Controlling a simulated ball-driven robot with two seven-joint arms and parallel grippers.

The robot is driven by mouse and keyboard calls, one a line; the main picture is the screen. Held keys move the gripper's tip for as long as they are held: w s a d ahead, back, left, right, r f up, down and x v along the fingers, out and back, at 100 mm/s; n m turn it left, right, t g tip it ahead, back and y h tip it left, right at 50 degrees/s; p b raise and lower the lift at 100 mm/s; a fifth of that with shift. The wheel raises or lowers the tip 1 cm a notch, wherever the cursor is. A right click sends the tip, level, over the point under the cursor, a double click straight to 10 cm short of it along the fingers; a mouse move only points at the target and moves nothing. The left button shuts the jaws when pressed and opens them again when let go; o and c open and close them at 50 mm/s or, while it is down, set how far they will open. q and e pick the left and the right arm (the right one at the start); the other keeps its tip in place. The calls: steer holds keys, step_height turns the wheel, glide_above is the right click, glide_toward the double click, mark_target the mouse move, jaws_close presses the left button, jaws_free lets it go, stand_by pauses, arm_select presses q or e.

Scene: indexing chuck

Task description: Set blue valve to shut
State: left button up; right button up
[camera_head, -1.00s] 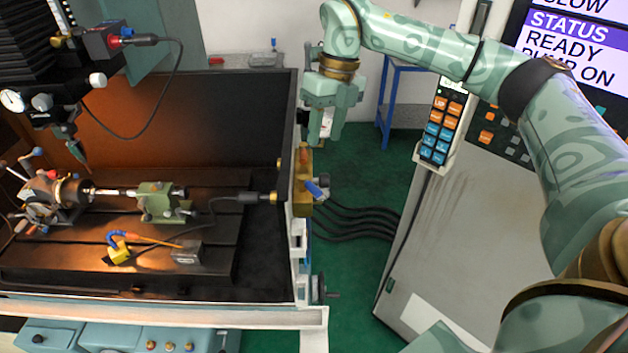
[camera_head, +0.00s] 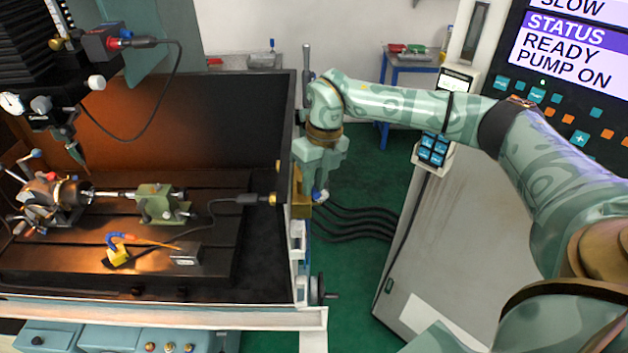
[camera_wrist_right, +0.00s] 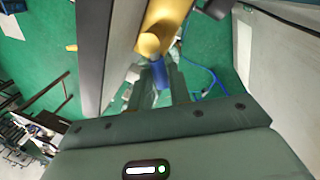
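The blue valve's handle (camera_head: 320,196) shows as a small blue piece just under my right gripper in the head view, on a brass block (camera_head: 300,207) at the right side of the machine enclosure. The gripper hides most of the handle. In the right wrist view the blue handle (camera_wrist_right: 160,73) hangs below the brass body (camera_wrist_right: 165,30) and lies between the fingers in the picture. My right gripper (camera_head: 318,186) points down over the valve. Its fingers (camera_wrist_right: 156,84) stand apart, with the handle between them; I cannot tell whether either touches it. My left gripper is not in view.
The enclosure's side wall (camera_head: 285,140) stands directly left of the gripper. Black hoses (camera_head: 360,220) run from the brass block toward the grey control cabinet (camera_head: 450,230) on the right. Green floor is open between them. A machine bed with a chuck (camera_head: 68,192) lies left.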

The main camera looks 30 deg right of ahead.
jaws_close()
steer(key=m, duration=0.1)
steer(key=a+m, duration=0.1)
steer(key=m, duration=0.1)
steer(key=shift+a+r+m+t+p, duration=0.1)
steer(key=shift+a+m+t+p, duration=0.05)
steer(key=shift+m+t+p, duration=0.2)
steer(key=shift+w+a+m+t, duration=0.1)
steer(key=shift+a+m+t, duration=0.15)
steer(key=shift+m, duration=0.75)
steer(key=shift+w+a+m+t, duration=0.1)
steer(key=shift+a+m, duration=0.25)
steer(key=shift+m, duration=0.6)
steer(key=o, duration=0.6)
jaws_free()
steer(key=shift+c, duration=0.2)
steer(key=shift+s+d, duration=0.1)
steer(key=shift+d, duration=0.05)
